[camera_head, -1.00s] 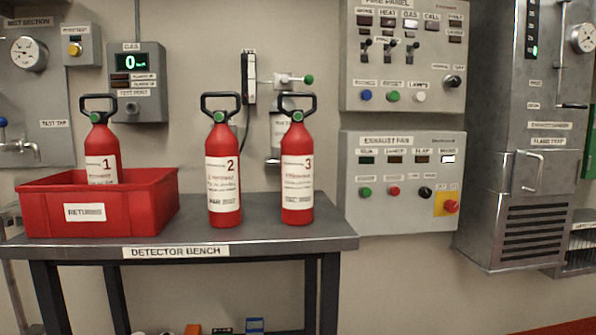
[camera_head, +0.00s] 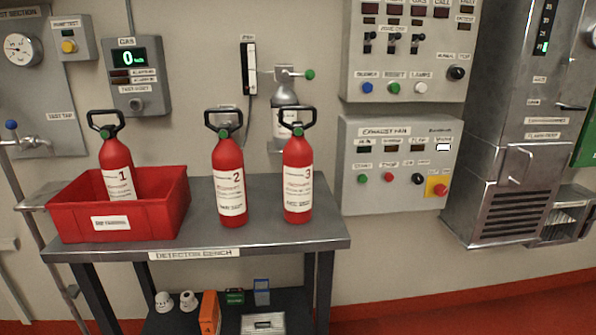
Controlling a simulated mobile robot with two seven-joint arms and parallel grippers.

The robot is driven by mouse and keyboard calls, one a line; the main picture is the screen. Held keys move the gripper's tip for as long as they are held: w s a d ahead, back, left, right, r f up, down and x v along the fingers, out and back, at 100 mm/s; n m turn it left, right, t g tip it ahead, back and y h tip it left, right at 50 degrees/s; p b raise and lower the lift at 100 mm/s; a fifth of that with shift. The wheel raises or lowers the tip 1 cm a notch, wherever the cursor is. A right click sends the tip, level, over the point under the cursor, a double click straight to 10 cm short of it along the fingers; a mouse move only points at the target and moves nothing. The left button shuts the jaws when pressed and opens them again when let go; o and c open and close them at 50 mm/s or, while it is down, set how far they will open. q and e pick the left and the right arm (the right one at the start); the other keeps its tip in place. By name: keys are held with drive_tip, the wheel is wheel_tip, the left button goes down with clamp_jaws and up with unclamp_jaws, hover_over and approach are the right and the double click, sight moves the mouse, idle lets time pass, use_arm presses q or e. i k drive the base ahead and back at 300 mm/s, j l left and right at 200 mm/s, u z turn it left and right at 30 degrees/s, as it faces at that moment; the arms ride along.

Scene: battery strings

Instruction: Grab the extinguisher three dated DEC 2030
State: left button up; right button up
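The red extinguisher three (camera_head: 297,177) stands upright on the right part of the grey detector bench (camera_head: 290,233). It has a black loop handle, a green dot at the neck and a white label with a 3; the date line is too small to read surely. Extinguisher two (camera_head: 229,178) stands upright to its left, a small gap apart. Extinguisher one (camera_head: 117,160) stands in the red bin (camera_head: 160,222) at the bench's left end, its lower part hidden by the bin. Neither of my grippers shows in the view.
The exhaust fan panel (camera_head: 399,165) is on the wall right of the bench. A grey cylinder (camera_head: 285,105) hangs on the wall behind extinguisher three. The lower shelf holds an orange box (camera_head: 209,312) and small items. The bench front between bin and right edge is clear.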

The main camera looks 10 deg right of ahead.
sight(297, 154)
drive_tip(key=i+l+u, duration=0.1)
drive_tip(key=l, duration=0.3)
drive_tip(key=i+l+u, duration=0.15)
drive_tip(key=i+l, duration=0.15)
drive_tip(key=l, duration=0.15)
drive_tip(key=i+l+u, duration=0.1)
drive_tip(key=l, duration=0.35)
drive_tip(key=i+l+u, duration=0.15)
drive_tip(key=l, duration=0.35)
drive_tip(key=i+l+u, duration=0.1)
drive_tip(key=l, duration=0.35)
drive_tip(key=i+l+u, duration=0.15)
drive_tip(key=l, duration=0.35)
